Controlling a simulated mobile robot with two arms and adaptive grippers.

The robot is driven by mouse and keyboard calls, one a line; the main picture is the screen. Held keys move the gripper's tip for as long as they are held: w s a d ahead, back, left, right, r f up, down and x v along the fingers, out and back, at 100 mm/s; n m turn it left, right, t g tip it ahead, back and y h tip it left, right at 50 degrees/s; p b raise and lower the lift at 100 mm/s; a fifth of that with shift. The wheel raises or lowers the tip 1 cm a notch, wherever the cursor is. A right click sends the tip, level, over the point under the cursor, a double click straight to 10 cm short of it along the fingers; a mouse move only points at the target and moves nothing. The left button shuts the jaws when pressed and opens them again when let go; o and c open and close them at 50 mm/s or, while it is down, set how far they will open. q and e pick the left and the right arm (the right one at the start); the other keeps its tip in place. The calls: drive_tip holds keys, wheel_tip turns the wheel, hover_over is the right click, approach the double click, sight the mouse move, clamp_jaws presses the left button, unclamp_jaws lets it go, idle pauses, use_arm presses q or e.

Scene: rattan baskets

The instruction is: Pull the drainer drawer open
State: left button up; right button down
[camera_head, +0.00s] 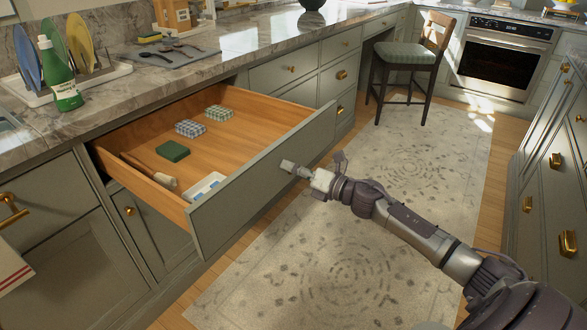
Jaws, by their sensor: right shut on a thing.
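The drainer drawer (240,205) stands pulled well out from the counter below the dish rack, its wooden inside showing. My right gripper (296,170) is at the middle of the drawer's grey-green front. It is shut on the drawer handle, which the fingers mostly hide. The drawer holds a dark green sponge (173,151), two checked cloths (190,128) (219,113), a wooden-handled brush (150,172) and a white and blue item (207,186) near the front left corner. My left gripper is not in view.
A dish rack with plates (84,80) and a green bottle (58,75) stand on the marble counter (150,85) above. A stool (407,58) stands farther back by the counter. The rug (350,270) in front of the drawer is clear apart from my arm above it.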

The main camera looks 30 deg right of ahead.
drive_tip(key=c, duration=0.8)
unclamp_jaws()
drive_tip(key=shift+s, duration=0.15)
drive_tip(key=v, duration=1.1)
drive_tip(key=shift+s+d+f, duration=0.1)
drive_tip(key=shift+s+d, duration=0.05)
drive_tip(key=shift+s, duration=0.15)
